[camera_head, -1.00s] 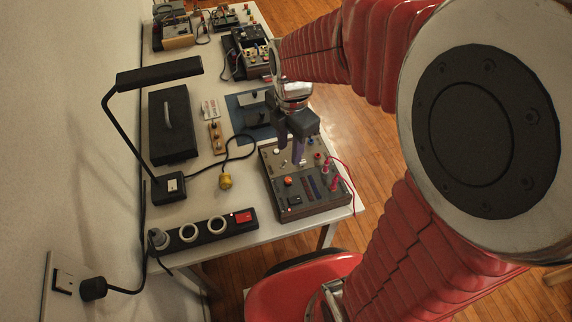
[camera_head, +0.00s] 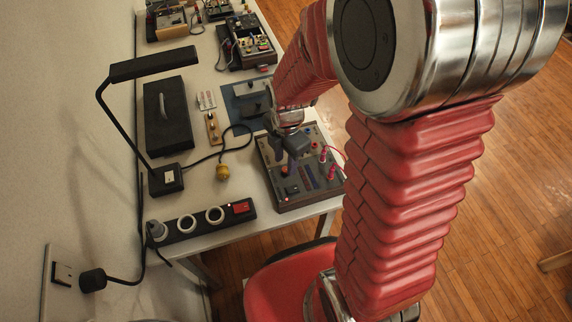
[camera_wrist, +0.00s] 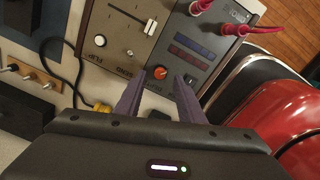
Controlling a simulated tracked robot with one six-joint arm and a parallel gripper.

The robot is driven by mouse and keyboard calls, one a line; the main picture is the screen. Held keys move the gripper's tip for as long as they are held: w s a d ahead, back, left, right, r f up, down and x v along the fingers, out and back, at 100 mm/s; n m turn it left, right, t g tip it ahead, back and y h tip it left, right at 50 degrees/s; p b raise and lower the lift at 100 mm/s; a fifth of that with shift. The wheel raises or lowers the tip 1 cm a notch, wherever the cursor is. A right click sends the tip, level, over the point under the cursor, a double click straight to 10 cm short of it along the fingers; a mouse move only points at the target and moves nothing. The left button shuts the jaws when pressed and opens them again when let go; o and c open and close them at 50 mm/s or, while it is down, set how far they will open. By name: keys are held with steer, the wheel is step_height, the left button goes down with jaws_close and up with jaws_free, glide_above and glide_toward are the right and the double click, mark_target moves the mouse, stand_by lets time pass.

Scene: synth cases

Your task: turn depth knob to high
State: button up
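The dark brown and grey control box (camera_head: 316,187) sits at the front right of the bench. In the wrist view its panel (camera_wrist: 128,55) has a small white knob (camera_wrist: 100,40), a slot with a white slider (camera_wrist: 150,27), and a round orange knob or button (camera_wrist: 160,72). Its labels are too blurred to tell which control is depth. My gripper (camera_wrist: 160,78) is open and empty, its two purple fingers pointing at the panel. The orange control shows between the fingertips; contact cannot be told. In the head view my gripper (camera_head: 288,164) is over the box and partly hides its panel.
Pink leads (camera_wrist: 236,28) are plugged into the box. A power strip (camera_head: 200,222), a lamp (camera_head: 152,66), a black case (camera_head: 167,117) and a yellow plug (camera_head: 222,172) share the bench. A red chair (camera_head: 276,290) stands in front.

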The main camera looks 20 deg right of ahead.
mark_target(285, 169)
steer(key=shift+f, duration=1.55)
